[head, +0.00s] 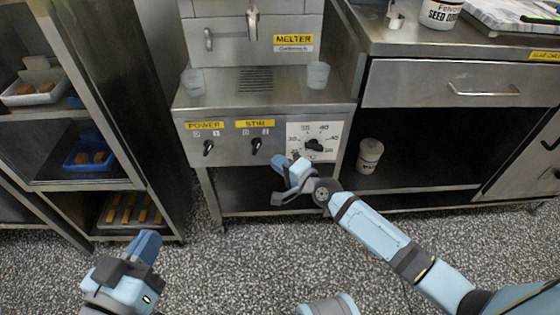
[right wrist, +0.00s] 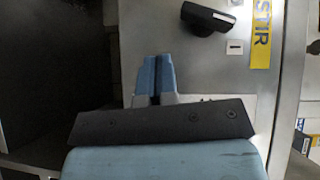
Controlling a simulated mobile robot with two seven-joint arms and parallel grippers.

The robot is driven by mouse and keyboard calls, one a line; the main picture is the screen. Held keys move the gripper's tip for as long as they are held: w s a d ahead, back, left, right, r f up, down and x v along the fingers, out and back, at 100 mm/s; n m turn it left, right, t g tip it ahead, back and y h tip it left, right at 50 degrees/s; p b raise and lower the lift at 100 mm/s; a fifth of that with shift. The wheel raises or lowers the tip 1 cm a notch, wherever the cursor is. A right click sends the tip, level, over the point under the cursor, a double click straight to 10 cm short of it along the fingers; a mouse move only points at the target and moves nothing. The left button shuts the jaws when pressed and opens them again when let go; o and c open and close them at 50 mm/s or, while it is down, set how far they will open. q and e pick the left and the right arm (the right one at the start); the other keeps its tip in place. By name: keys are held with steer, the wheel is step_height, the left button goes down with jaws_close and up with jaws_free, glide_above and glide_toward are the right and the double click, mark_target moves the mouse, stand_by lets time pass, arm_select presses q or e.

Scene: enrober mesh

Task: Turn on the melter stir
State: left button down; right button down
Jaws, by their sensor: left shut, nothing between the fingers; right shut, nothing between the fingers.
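The melter (head: 245,90) is a steel machine with a yellow MELTER label. On its front panel, the black stir knob (head: 256,146) sits under a yellow STIR label (head: 255,124). In the right wrist view the stir knob (right wrist: 208,18) is near the top, beside the STIR label (right wrist: 264,35) at the right. My right gripper (head: 278,159) is shut and empty, just below and right of the stir knob in the head view. Its shut fingers (right wrist: 157,76) appear apart from the knob. My left gripper (head: 149,240) is shut and empty, low over the floor at left.
Two cups (head: 318,75) stand on the melter ledge. A shelf rack (head: 115,95) is at left, a steel counter (head: 445,42) at right.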

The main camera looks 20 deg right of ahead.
steer(key=s+d+f, duration=0.2)
steer(key=s+d, duration=0.2)
steer(key=s, duration=0.4)
steer(key=shift+s+f, duration=0.2)
steer(key=shift+s, duration=0.1)
steer(key=shift+d, duration=0.1)
